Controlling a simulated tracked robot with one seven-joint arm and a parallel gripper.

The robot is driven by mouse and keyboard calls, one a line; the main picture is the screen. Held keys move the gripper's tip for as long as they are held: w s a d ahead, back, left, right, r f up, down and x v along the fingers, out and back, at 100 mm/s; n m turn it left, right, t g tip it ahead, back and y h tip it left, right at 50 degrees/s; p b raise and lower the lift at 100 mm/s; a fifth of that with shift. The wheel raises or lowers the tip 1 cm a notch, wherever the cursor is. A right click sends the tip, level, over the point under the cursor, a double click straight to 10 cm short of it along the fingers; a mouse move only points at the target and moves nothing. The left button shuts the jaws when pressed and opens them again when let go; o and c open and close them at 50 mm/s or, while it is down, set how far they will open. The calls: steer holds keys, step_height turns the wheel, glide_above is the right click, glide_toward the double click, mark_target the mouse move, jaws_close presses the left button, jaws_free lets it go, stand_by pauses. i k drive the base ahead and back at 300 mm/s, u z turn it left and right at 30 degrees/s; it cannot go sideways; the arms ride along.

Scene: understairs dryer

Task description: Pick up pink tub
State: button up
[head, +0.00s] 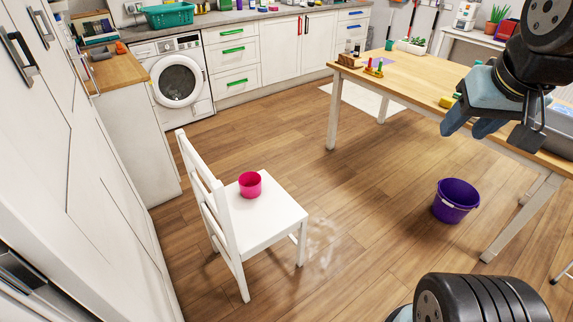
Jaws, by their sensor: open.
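A pink tub (250,186) stands upright on the seat of a white chair (270,222), close to the backrest. Its open top faces up. My gripper (465,128) is at the upper right of the head view, high over the near edge of the wooden table. It is open, well apart from the pink tub. Nothing shows between its fingers.
The wooden table (420,88) with several items stands at the right. A purple bucket (456,200) is on the floor beside its leg. White cabinets line the left. A dryer (178,82) is at the back left.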

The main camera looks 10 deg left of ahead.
mark_target(249, 183)
steer(key=z, duration=0.15)
steer(key=i, duration=1.1)
steer(key=u, duration=0.55)
